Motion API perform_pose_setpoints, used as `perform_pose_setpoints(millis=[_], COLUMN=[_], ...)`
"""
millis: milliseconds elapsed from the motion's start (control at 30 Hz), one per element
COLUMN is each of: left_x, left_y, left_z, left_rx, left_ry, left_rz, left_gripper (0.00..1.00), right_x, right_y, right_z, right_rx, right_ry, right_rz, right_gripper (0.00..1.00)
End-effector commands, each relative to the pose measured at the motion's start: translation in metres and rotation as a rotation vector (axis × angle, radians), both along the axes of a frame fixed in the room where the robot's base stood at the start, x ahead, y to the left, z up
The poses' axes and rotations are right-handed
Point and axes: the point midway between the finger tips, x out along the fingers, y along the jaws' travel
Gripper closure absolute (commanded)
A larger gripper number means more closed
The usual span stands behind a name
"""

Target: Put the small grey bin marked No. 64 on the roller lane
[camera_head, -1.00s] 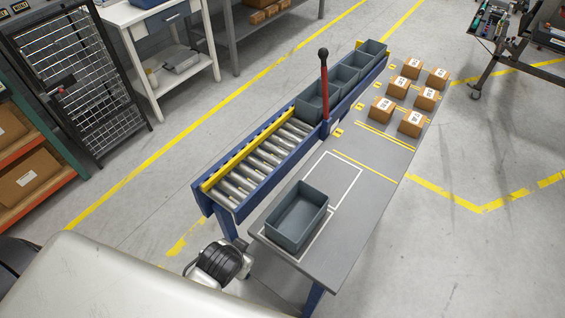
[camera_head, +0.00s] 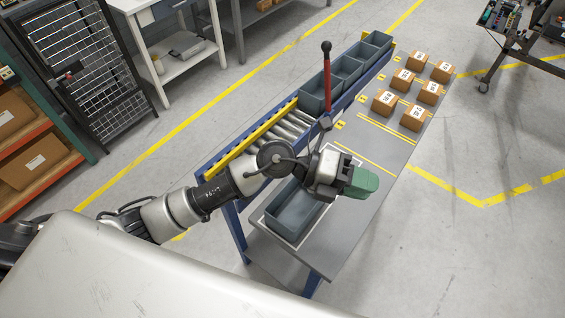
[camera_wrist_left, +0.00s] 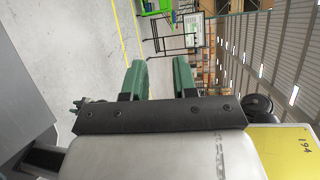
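A grey open bin (camera_head: 290,214) sits upright on the near end of the grey table, inside a white outline. I can read no number on it, and my left arm hides part of it. The roller lane (camera_head: 291,124), with metal rollers and a yellow rail, runs along the table's left side; my arm covers its near part. My left gripper (camera_head: 362,182) has green fingers and is above the table, near the bin's far right side. In the left wrist view its two fingers (camera_wrist_left: 159,80) stand apart with nothing between them. My right gripper is not in view.
Several grey bins (camera_head: 345,70) stand in a row on the lane's far part. A red post with a black knob (camera_head: 326,80) rises between lane and table. Several labelled cardboard boxes (camera_head: 412,117) stand on the table's far half. The table's middle (camera_head: 375,140) is clear.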

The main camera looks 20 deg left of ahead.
Motion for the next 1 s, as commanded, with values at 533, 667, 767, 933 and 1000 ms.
perform_pose_setpoints(millis=[533, 667, 767, 933, 1000], left_x=[0.052, 0.053, 0.052, 0.052, 0.052], left_y=[0.166, 0.171, 0.171, 0.171, 0.171], left_z=[-0.086, -0.089, -0.095, -0.113, -0.123], left_rx=[1.4, 1.431, 1.429, 1.428, 1.426], left_ry=[-0.122, -0.117, -0.116, -0.116, -0.115], left_rz=[-0.222, -0.219, -0.22, -0.22, -0.221], left_gripper=[0.72, 0.72, 0.72, 0.72, 0.72], right_x=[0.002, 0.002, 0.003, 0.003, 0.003], right_y=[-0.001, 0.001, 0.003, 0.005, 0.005], right_z=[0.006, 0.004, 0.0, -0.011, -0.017], right_rx=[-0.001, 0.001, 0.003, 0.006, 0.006], right_ry=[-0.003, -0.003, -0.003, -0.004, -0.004], right_rz=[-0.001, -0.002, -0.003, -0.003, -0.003], right_gripper=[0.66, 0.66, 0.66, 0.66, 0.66])
